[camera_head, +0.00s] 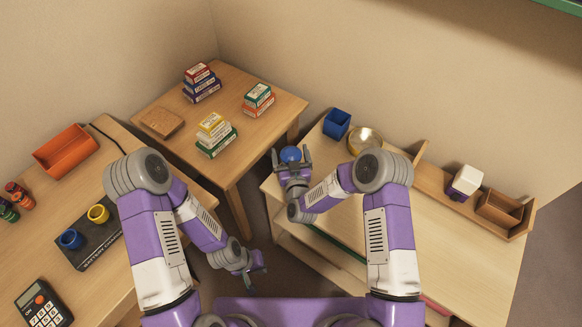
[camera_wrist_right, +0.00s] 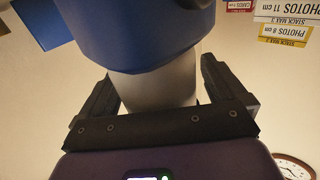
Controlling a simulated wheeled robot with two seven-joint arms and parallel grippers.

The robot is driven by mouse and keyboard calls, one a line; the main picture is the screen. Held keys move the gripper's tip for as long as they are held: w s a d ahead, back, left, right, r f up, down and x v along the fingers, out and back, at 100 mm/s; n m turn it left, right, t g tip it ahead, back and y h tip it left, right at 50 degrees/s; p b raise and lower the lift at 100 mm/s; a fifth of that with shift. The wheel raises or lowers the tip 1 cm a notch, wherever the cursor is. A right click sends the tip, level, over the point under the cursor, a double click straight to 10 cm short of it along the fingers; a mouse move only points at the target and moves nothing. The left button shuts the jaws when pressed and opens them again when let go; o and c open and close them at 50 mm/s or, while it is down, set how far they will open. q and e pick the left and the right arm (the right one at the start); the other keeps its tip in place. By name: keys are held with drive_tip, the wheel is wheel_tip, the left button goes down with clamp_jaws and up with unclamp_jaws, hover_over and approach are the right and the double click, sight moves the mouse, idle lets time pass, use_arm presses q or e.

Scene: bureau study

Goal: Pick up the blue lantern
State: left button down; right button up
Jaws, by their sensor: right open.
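The blue lantern shows its round blue top (camera_head: 290,154) between the fingers of my right gripper (camera_head: 292,168) in the head view, near the left end of the right-hand table. In the right wrist view a large blue part (camera_wrist_right: 125,40) and a pale cylindrical body (camera_wrist_right: 155,85) fill the space between the fingers. My right gripper (camera_wrist_right: 165,95) is open, with one finger on each side of the pale body. I cannot tell whether either finger touches it. My left gripper (camera_head: 257,280) hangs low between the tables, away from the lantern; its jaws are too small to read.
A wooden organiser (camera_head: 431,183) lies further right. The back table (camera_head: 165,97) holds several stacked boxes. The left desk (camera_head: 110,270) carries an orange tray (camera_head: 66,150) and a calculator (camera_head: 42,305).

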drive_tip(key=c, duration=1.3)
drive_tip(key=shift+r, duration=0.1)
